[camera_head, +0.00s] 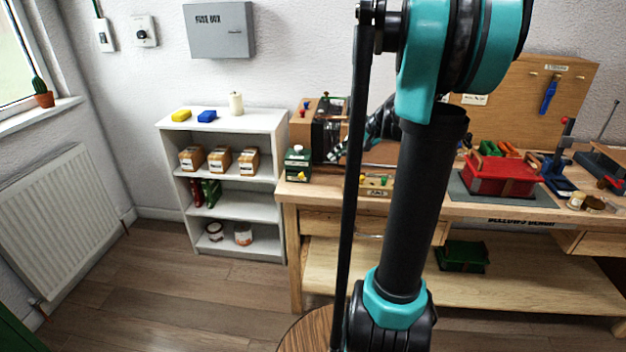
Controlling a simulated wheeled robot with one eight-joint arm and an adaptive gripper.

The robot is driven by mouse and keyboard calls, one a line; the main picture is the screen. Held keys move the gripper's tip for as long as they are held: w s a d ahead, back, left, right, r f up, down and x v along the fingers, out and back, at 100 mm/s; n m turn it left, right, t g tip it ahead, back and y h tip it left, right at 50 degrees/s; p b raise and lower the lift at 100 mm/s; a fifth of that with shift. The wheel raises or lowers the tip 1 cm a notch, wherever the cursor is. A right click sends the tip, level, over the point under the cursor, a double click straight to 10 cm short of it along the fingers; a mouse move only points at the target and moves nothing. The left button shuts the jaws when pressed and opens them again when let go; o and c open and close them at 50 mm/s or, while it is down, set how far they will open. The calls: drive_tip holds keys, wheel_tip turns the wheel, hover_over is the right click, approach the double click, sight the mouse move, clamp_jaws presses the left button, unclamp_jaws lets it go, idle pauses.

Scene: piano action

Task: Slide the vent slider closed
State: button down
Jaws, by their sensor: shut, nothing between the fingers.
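I cannot make out the vent slider for certain in the head view. A brown wooden box with a dark, glossy front (328,128) stands at the left back of the workbench, and my arm hides part of it. My gripper (338,153) is small in the view, low by the right side of this box. It is shut and holds nothing. I cannot tell whether it touches the box. My arm covers much of the middle of the view.
The workbench (290,189) carries a small green box (297,164) at its left end and a red toolbox (500,176) on the right. A white shelf (219,119) stands to the left. A fuse box (219,30) hangs above it. Floor at left is clear.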

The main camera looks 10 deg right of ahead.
sight(303, 175)
drive_tip(key=shift+w+d+r, duration=0.1)
drive_tip(key=shift+d+r, duration=0.25)
drive_tip(key=shift+a+f, duration=0.1)
drive_tip(key=x, duration=1.4)
drive_tip(key=shift+a, duration=0.1)
drive_tip(key=a, duration=0.1)
drive_tip(key=w+a, duration=0.1)
drive_tip(key=a, duration=0.2)
drive_tip(key=shift+w+a, duration=0.3)
drive_tip(key=shift+a, duration=0.1)
